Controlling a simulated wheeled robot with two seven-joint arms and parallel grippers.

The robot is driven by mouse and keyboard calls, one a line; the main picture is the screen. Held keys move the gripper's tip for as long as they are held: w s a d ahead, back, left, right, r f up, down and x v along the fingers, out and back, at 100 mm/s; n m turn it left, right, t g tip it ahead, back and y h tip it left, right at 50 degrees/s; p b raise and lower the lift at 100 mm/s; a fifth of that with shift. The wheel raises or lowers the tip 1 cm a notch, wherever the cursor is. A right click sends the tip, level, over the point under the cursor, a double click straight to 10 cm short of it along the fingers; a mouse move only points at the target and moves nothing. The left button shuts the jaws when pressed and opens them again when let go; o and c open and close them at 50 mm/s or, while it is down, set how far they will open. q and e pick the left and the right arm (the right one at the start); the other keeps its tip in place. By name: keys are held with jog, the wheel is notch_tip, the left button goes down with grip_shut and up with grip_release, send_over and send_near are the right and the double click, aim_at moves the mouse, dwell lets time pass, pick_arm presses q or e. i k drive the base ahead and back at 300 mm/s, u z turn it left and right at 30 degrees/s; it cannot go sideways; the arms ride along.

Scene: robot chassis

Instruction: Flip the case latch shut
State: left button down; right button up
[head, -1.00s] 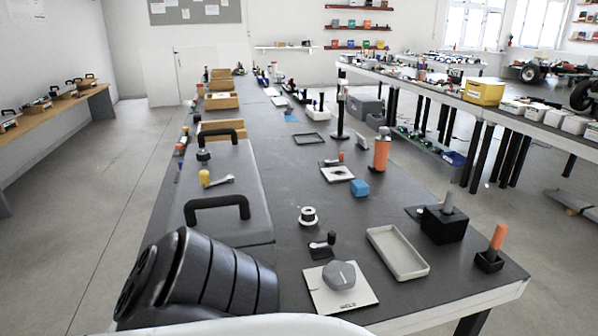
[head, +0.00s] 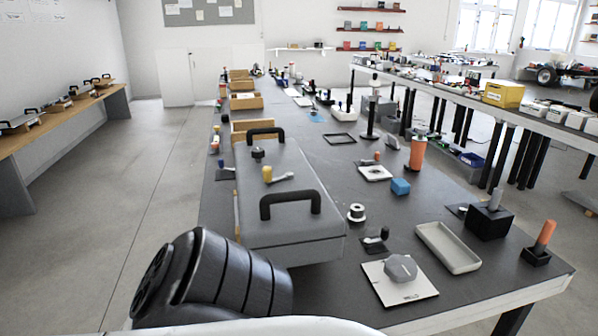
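A grey case (head: 307,226) with two black arched handles lies along the left side of the dark workbench. One handle (head: 290,203) is at the near end and the other (head: 266,133) at the far end. Between them on the top is a small lever with a yellow knob (head: 267,173) and a grey arm lying to the right; it looks like the latch, but I cannot tell its position for certain. A black round knob (head: 258,153) sits behind it. Neither gripper is in view.
A black ribbed link of my own arm fills the lower left.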

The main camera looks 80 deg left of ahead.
aim_at(267, 171)
jog(key=k, duration=0.55)
jog(key=u, duration=1.8)
